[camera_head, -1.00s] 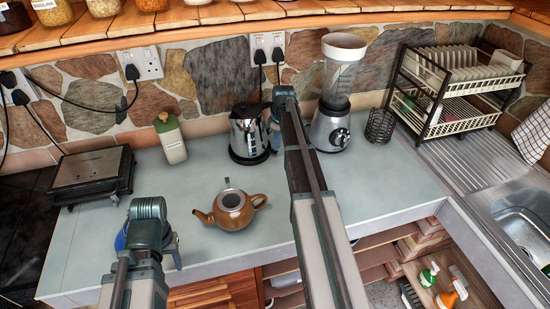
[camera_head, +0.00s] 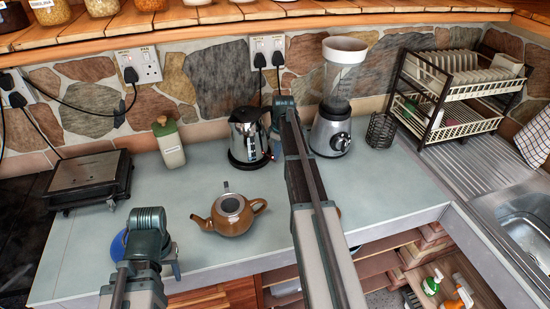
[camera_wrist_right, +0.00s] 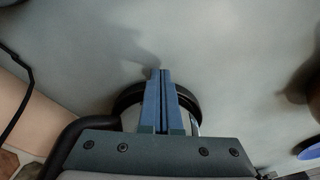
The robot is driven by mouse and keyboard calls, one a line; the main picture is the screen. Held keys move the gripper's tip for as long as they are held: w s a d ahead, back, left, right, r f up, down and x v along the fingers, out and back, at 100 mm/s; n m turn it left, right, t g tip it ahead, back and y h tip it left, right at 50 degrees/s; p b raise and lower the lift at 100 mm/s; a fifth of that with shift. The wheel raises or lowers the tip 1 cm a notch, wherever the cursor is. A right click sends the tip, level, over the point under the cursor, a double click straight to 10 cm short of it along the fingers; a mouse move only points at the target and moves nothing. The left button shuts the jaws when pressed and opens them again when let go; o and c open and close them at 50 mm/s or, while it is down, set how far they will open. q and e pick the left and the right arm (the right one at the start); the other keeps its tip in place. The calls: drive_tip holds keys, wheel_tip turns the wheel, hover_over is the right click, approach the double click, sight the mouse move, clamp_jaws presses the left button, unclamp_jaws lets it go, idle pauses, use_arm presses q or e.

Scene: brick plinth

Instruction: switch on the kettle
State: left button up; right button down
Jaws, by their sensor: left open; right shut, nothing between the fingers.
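The kettle (camera_head: 245,137), silver with a black lid and base, stands upright on the counter below the wall sockets. My right gripper reaches its right side in the head view, where its fingertips are largely hidden. In the right wrist view my right gripper (camera_wrist_right: 160,78) is shut and empty, directly over the kettle (camera_wrist_right: 130,97) as seen from that camera; contact cannot be told. The kettle's dark handle shows at the lower left there. The power switch cannot be made out. My left gripper (camera_head: 150,252) is open over the front left of the counter, apart from the kettle.
A brown teapot (camera_head: 233,216) stands in front of the kettle. A blender (camera_head: 330,130) is close on the right, a green-capped bottle (camera_head: 169,143) on the left. A grill (camera_head: 92,178) is further left; a dish rack (camera_head: 455,90) and sink (camera_head: 515,200) are right.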

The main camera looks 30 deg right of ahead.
drive_tip(key=shift+s+d+r+p, duration=0.2)
drive_tip(key=shift+s+d+r, duration=0.1)
drive_tip(key=shift+s+d, duration=0.25)
drive_tip(key=shift+s+d+r+p, duration=0.2)
drive_tip(key=shift+s+d+r, duration=0.1)
drive_tip(key=shift+s, duration=0.4)
drive_tip(key=shift+f, duration=0.1)
wheel_tip(320, 180, up, 14)
drive_tip(key=s+p, duration=0.1)
drive_tip(key=p, duration=1.2)
drive_tip(key=shift+d+p, duration=0.35)
drive_tip(key=shift+p, duration=0.05)
drive_tip(key=shift+f, duration=0.15)
